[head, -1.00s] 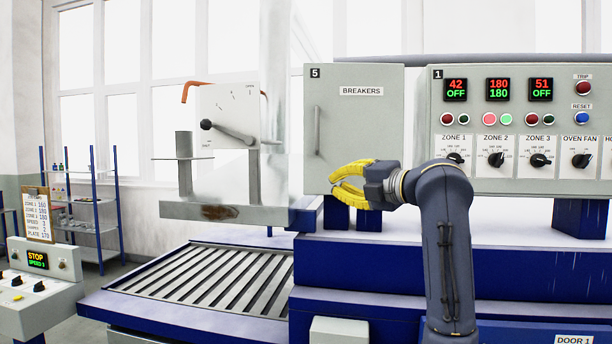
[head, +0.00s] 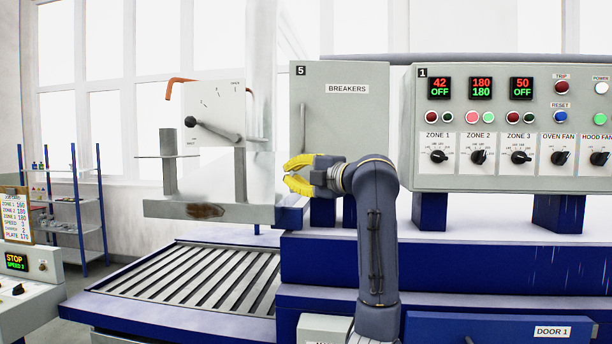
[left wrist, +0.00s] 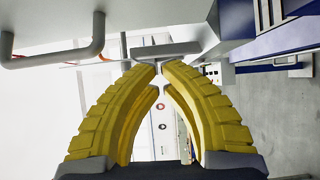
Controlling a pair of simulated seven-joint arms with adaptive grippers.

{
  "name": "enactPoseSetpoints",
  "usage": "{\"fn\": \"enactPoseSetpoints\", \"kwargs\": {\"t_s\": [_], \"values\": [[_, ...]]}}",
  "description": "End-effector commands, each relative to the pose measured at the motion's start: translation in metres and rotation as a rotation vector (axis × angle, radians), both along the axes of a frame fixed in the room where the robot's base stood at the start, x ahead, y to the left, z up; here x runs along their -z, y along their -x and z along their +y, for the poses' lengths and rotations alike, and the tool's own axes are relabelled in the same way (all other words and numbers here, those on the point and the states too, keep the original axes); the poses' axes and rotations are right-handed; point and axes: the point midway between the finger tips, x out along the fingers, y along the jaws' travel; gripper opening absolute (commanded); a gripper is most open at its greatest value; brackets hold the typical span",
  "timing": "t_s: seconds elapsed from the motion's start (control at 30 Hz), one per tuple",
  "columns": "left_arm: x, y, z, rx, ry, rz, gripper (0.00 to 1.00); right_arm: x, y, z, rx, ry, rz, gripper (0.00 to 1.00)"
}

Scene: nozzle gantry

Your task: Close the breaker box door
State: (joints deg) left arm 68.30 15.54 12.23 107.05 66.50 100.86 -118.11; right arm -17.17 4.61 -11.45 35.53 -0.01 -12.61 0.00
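The breaker box door (head: 350,125) is a pale grey panel marked 5 and BREAKERS in the head view. It faces me nearly flat; I cannot tell whether a gap remains at its edge. Its vertical bar handle (head: 303,128) is near the left edge. My left gripper (head: 286,174), with yellow ribbed fingers, is at the door's lower left corner, below the handle and not holding it. In the left wrist view its fingertips (left wrist: 160,68) nearly meet with nothing between them. A grey bar handle (left wrist: 65,50) shows there at upper left. My right gripper is not in view.
The control panel (head: 515,180) with knobs and readouts is right of the door. A grey lever bracket (head: 220,213) stands close to the left of my gripper. Below is a slatted conveyor (head: 190,275). A blue ledge (head: 440,250) runs under the boxes.

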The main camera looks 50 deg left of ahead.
Motion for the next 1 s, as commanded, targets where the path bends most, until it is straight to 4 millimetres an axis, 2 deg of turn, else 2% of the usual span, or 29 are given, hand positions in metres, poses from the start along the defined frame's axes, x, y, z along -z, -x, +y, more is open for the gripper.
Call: {"fn": "enactPoseSetpoints", "kwargs": {"t_s": [0.2, 0.4, 0.87, 1.0], "values": [[0.000, -0.012, 0.023, -0.001, 0.000, 0.003, 0.00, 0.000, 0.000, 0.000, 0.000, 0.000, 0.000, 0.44], [0.000, -0.020, 0.034, 0.001, 0.000, 0.001, 0.00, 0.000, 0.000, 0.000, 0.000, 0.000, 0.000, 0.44], [0.000, -0.022, 0.037, 0.001, 0.000, 0.000, 0.00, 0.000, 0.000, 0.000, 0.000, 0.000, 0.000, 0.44], [0.000, -0.036, 0.033, 0.034, 0.001, 0.001, 0.00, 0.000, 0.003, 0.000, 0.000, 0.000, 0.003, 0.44]]}}
